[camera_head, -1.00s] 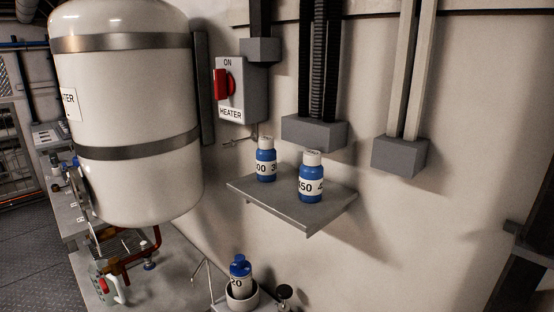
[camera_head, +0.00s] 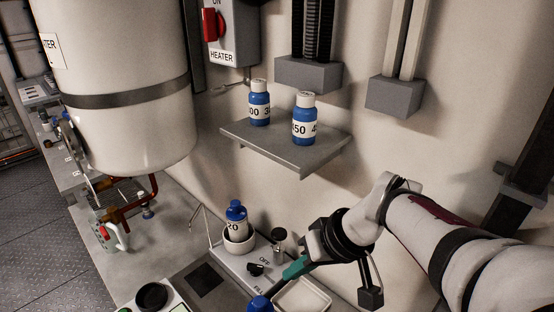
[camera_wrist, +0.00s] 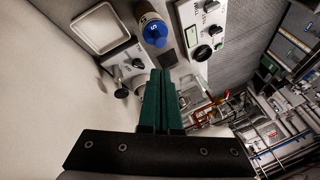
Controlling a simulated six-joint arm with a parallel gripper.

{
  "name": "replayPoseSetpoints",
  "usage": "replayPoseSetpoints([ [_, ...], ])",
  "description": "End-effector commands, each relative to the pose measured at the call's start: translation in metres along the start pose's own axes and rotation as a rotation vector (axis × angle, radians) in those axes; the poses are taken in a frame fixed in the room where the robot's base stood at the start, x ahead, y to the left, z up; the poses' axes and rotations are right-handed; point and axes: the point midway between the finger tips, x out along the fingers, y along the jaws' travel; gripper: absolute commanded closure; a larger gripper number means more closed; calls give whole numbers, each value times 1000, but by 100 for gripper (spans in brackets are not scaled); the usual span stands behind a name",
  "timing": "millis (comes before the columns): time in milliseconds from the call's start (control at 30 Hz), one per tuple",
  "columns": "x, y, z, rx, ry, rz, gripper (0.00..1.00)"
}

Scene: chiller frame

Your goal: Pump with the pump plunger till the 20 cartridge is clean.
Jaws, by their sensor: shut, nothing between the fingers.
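The 20 cartridge (camera_head: 236,218) is a blue bottle with a white label and blue cap. It stands upright in a round white cup (camera_head: 240,243) on the bench unit. A short upright post with a dark round top, which looks like the pump plunger (camera_head: 279,236), stands just right of the cup. My gripper (camera_head: 285,274) has teal fingers, shut and empty, in front of this post and apart from it. In the wrist view the shut fingers (camera_wrist: 163,75) point away from the camera. The cartridge's inside cannot be seen.
A black knob (camera_head: 255,270) sits between OFF and FILL marks. A blue-capped bottle (camera_head: 260,304) and an open white tray (camera_head: 304,296) lie close to my gripper. A wall shelf (camera_head: 285,148) with two blue bottles is above; a large tank (camera_head: 125,130) stands left.

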Motion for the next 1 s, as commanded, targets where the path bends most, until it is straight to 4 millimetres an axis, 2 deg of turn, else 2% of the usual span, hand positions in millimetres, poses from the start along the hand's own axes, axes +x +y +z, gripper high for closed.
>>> replayPoseSetpoints([
  [33, 6, 16, -32, -107, 57, -13, 100],
  [100, 11, 37, -72, -269, 146, -8, 100],
  [200, 17, 64, -112, -436, 237, 21, 100],
  [300, 20, 79, -132, -529, 284, 49, 100],
  [400, 20, 84, -138, -563, 300, 60, 100],
  [733, 25, 83, -138, -564, 298, 58, 100],
  [867, 45, 82, -144, -564, 295, 55, 100],
  [1000, 75, 82, -153, -564, 295, 56, 100],
])
